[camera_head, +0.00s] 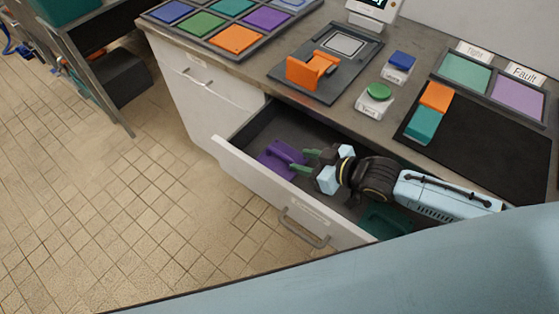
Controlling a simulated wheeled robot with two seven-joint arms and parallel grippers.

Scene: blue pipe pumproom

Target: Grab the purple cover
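The purple cover (281,158) lies in the open drawer (262,189), toward its left end. Nothing shows between the fingers as firmly held. My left gripper is not in view.
A teal piece (387,219) lies in the drawer's right part. On the counter stand an orange fixture (312,70), a green button (379,91), a blue button (402,60), a black mat (480,140) and a tray of coloured squares (181,34). Tiled floor (130,220) is clear at left.

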